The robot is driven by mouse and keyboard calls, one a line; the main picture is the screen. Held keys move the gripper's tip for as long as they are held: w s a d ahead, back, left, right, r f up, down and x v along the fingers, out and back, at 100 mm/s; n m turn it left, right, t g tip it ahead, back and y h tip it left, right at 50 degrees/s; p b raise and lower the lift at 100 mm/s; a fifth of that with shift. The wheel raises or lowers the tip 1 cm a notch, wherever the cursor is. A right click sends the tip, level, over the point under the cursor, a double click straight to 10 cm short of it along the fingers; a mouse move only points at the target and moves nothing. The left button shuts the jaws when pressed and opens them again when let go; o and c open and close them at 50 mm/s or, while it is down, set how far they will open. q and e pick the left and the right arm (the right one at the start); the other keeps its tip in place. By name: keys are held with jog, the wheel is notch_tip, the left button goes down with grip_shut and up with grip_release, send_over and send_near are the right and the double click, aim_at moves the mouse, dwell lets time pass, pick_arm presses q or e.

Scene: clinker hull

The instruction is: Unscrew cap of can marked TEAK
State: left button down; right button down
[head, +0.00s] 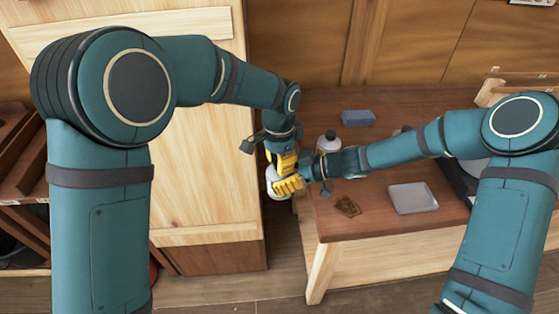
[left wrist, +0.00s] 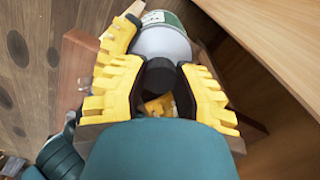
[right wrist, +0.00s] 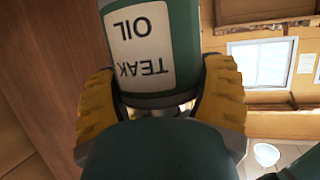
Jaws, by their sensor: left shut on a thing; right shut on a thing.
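The can marked TEAK OIL (right wrist: 150,45) is green with a white label, which shows upside down in the right wrist view. My right gripper (right wrist: 160,95) is shut on the can's body, one yellow finger on each side. In the left wrist view the can's white shoulder (left wrist: 163,43) and dark cap (left wrist: 160,77) show. My left gripper (left wrist: 162,72) is shut on the cap, its fingers on either side. In the head view the can (head: 271,181) is mostly hidden by both grippers, left of the bench and off its top.
The wooden bench (head: 375,222) holds a second bottle with a white top and dark cap (head: 328,142), a blue block (head: 358,118), a brown crumpled cloth (head: 347,206) and a grey tray (head: 412,198). A pale wooden cabinet (head: 205,170) stands close on the left.

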pick_arm(q)
jog(key=c, duration=0.8)
grip_release()
jog(key=shift+r, duration=0.1)
jog(key=shift+r, duration=2.2)
